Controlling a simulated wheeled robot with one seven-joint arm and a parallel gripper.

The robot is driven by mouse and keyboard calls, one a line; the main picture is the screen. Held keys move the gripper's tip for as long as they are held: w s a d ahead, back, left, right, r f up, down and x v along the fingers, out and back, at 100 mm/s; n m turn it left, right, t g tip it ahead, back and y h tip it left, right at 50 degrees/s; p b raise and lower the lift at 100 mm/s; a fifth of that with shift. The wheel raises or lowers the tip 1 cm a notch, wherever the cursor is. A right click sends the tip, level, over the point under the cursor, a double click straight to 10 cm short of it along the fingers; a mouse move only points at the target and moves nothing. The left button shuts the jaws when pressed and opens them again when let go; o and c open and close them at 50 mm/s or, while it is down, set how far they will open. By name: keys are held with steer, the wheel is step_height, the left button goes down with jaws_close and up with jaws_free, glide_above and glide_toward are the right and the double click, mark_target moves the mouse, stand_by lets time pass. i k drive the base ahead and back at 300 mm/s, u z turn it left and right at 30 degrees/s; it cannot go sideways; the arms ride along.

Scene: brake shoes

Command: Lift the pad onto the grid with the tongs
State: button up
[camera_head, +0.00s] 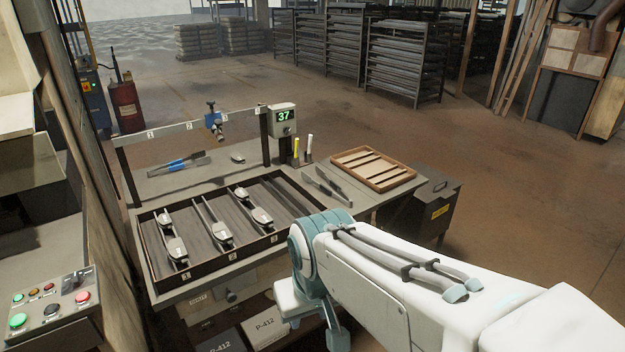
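A long tool with a blue grip and grey ends (178,164), which looks like tongs, lies at the back left of the bench. A small pale piece (237,158), possibly the pad, lies to its right. Two long grey arms (328,187), perhaps another pair of tongs, lie right of the dark tray. A wooden frame with pale slats (373,168), possibly the grid, lies at the bench's right end. My white and teal arm crosses the lower right. My gripper does not show, and I cannot see whether it holds anything.
A dark tray (150,268) with lanes numbered 1 to 3 holds several metal shoes (175,243). A rail (165,132) with a blue clamp (213,120) spans the bench's back. A display (283,116) reads 37. A button panel (50,312) stands lower left. A dark bin (436,205) stands right.

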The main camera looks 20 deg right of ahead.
mark_target(306, 177)
steer(key=z, duration=0.75)
steer(key=i, duration=1.15)
steer(key=u, duration=0.05)
